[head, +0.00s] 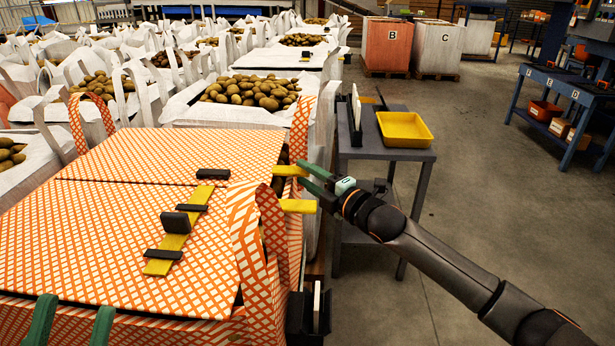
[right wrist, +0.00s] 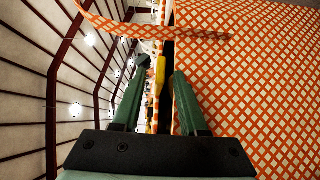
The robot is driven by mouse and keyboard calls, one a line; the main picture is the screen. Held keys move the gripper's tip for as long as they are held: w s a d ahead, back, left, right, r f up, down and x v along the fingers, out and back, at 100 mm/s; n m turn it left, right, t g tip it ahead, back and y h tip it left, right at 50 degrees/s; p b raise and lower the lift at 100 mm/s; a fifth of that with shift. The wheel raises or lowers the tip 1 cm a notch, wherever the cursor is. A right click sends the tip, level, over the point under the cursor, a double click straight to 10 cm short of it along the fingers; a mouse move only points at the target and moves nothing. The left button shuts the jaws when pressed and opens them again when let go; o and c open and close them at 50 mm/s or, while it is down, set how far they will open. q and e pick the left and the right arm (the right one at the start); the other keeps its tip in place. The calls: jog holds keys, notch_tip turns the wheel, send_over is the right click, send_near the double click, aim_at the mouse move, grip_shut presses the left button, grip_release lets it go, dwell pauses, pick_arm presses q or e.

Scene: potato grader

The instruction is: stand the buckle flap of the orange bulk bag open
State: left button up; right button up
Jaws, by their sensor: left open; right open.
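The orange bulk bag (head: 90,235) has an orange-and-white lattice cover and fills the left front of the head view. Its lid panels lie flat. A yellow strap (head: 203,194) with a black buckle (head: 176,221) and several black clips lies across the near panel. My right gripper (head: 308,180) is open at the bag's right edge, beside two yellow pieces. In the right wrist view, its green fingers (right wrist: 155,95) are apart, with lattice fabric (right wrist: 250,80) to the right; contact cannot be told. My left gripper (head: 74,325) is open at the near left, its tips low in the picture.
Orange fabric loops (head: 262,225) stand at the bag's right edge. White bags of potatoes (head: 250,92) crowd behind. A grey table (head: 388,150) with a yellow tray (head: 404,129) stands just beyond my right gripper. Open floor (head: 480,220) lies to the right.

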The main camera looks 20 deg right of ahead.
grip_shut()
dwell(1.4)
